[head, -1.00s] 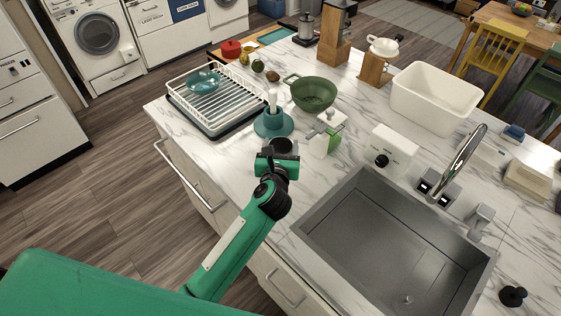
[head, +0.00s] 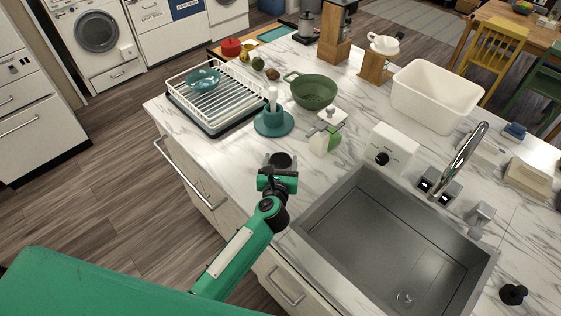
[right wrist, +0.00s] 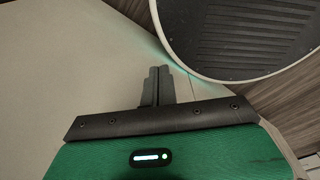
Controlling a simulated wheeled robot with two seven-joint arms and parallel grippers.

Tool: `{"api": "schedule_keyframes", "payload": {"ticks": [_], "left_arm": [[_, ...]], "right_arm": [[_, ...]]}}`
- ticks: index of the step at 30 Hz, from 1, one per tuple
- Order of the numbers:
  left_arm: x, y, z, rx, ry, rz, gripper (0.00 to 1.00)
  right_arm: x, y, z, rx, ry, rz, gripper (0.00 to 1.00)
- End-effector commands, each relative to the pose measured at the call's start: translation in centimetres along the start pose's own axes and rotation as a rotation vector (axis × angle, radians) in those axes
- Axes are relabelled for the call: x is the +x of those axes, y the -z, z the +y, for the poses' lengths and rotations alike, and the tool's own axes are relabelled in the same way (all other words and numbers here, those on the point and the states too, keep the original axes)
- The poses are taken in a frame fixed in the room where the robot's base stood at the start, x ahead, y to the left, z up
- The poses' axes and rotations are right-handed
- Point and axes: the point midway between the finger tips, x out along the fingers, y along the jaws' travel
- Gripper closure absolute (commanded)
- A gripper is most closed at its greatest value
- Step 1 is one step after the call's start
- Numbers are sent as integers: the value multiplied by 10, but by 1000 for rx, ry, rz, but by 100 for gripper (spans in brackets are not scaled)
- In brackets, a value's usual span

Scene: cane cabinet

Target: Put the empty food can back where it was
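A dark, round, open-topped can (head: 283,159) shows at the end of my left arm in the head view, just in front of the teal dish. My left gripper (head: 280,163) is around it, with a finger at each side, and appears shut on it. The can's lower part is hidden, so I cannot tell whether it touches the counter. My right gripper (right wrist: 157,86) shows in the right wrist view with its fingers together and nothing between them.
The marble counter (head: 232,150) is clear left of the can. The sink (head: 395,240) lies to the right.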

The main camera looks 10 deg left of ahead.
Motion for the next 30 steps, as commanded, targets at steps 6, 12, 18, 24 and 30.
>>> {"api": "schedule_keyframes", "payload": {"ticks": [6, 12, 18, 24, 30], "left_arm": [[0, 0, 0, 0, 0, 0, 15], [0, -2, 0, 0, 0, 0, 15], [-18, -1, -1, -1, 2, 0, 15], [-58, 0, 0, -2, 1, 1, 15], [-95, 0, 0, -2, 0, 2, 15]], "right_arm": [[0, 0, 0, 0, 0, 0, 100], [-2, -1, 3, -1, -3, -1, 100], [3, -3, 6, -2, -7, -3, 100], [14, -4, 7, -3, -8, -4, 100], [24, -6, 7, -2, -8, -4, 100]]}}
